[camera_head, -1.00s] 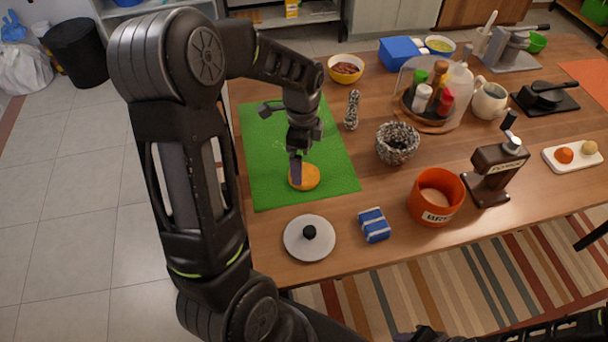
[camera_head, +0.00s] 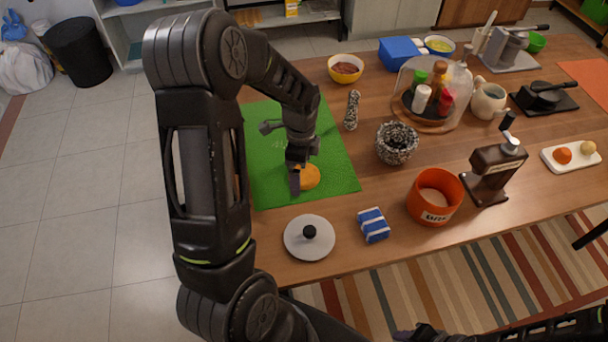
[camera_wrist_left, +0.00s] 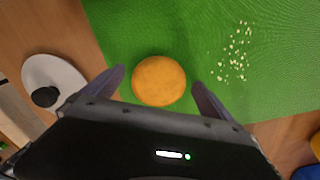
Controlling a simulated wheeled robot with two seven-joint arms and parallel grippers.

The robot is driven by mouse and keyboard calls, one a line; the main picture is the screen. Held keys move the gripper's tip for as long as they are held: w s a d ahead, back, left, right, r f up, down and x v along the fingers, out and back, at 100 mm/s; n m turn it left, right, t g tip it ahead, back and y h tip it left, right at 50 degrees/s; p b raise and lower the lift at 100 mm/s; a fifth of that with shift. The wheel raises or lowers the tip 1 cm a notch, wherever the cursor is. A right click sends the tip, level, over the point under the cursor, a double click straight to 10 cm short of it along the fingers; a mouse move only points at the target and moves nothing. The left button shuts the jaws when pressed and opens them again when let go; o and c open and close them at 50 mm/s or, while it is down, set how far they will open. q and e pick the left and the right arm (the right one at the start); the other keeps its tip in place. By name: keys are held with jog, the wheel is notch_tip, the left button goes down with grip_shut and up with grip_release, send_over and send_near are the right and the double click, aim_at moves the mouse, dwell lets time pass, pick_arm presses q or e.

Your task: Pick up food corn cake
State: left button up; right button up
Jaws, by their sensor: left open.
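The corn cake (camera_head: 310,177) is a round orange-yellow disc lying on the green mat (camera_head: 262,188). My left gripper (camera_head: 296,182) is low over the mat at the cake and hides its left part in the head view. In the left wrist view the cake (camera_wrist_left: 159,81) lies between the two spread fingers of my left gripper (camera_wrist_left: 160,82), with a gap on each side. The gripper is open and holds nothing. At the bottom right of the head view a dark part of my right arm shows, but its fingers do not.
A white lid with a black knob (camera_head: 309,238) lies in front of the mat. A blue-striped packet (camera_head: 373,225), an orange container (camera_head: 436,196), a stone mortar (camera_head: 396,143) and a speckled mill (camera_head: 352,110) stand to the right. Crumbs (camera_wrist_left: 236,52) lie on the mat.

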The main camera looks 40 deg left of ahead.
pick_arm(q)
jog(key=shift+c, duration=0.5)
jog(key=c, duration=1.4)
notch_tip(320, 180, up, 10)
jog(key=shift+b, duration=0.3)
